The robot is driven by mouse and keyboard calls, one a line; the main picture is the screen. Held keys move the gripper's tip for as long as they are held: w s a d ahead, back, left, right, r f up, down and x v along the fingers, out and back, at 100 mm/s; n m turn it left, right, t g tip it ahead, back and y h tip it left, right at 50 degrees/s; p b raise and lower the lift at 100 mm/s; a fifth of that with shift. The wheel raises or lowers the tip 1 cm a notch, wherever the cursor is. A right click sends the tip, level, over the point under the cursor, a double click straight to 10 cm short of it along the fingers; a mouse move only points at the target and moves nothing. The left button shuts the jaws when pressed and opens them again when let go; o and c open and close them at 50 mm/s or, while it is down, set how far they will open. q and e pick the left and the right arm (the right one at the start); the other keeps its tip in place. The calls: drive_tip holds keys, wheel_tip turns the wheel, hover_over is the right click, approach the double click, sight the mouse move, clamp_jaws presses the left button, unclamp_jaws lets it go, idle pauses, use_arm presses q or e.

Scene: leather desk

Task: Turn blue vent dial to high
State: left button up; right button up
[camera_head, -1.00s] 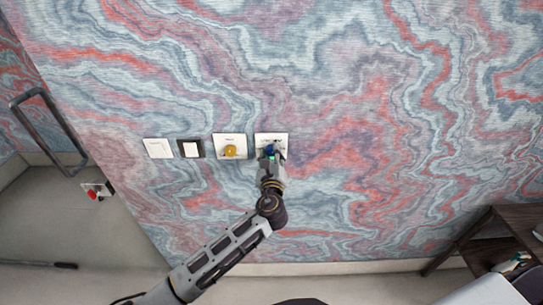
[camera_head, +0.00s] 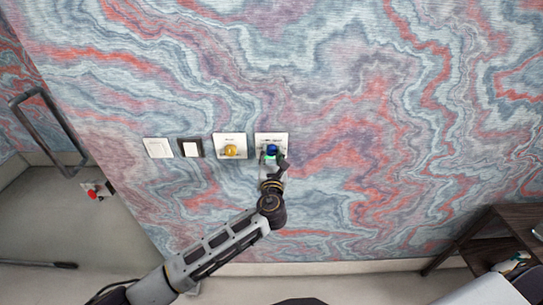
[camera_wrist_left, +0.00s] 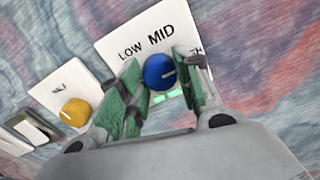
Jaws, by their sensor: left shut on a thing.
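The blue vent dial (camera_head: 271,149) sits on a white wall plate at the right end of a row of plates. In the left wrist view the blue dial (camera_wrist_left: 159,72) is between the green finger pads of my left gripper (camera_wrist_left: 157,78), which is shut on it. Its white mark points toward the right. The plate (camera_wrist_left: 118,43) reads LOW and MID; the third label at right is mostly hidden by a finger. Green lights show below the dial. In the head view my left gripper (camera_head: 274,164) reaches up to it, tilted. My right gripper is not in view.
A similar plate with a yellow dial (camera_head: 230,151) is just to the left. Beyond it are a black-framed switch (camera_head: 190,148) and a white switch (camera_head: 158,148). The wall right of the blue dial is clear. A dark shelf (camera_head: 500,235) stands at lower right.

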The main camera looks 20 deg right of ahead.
use_arm(q)
drive_tip(key=shift+f, duration=0.1)
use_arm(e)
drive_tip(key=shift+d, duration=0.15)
use_arm(q)
drive_tip(key=o, duration=1)
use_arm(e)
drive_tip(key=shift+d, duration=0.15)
use_arm(q)
drive_tip(key=shift+o, duration=0.2)
drive_tip(key=shift+s, duration=0.15)
drive_tip(key=v, duration=1.1)
drive_tip(key=shift+s+a, duration=0.2)
drive_tip(key=shift+s, duration=0.1)
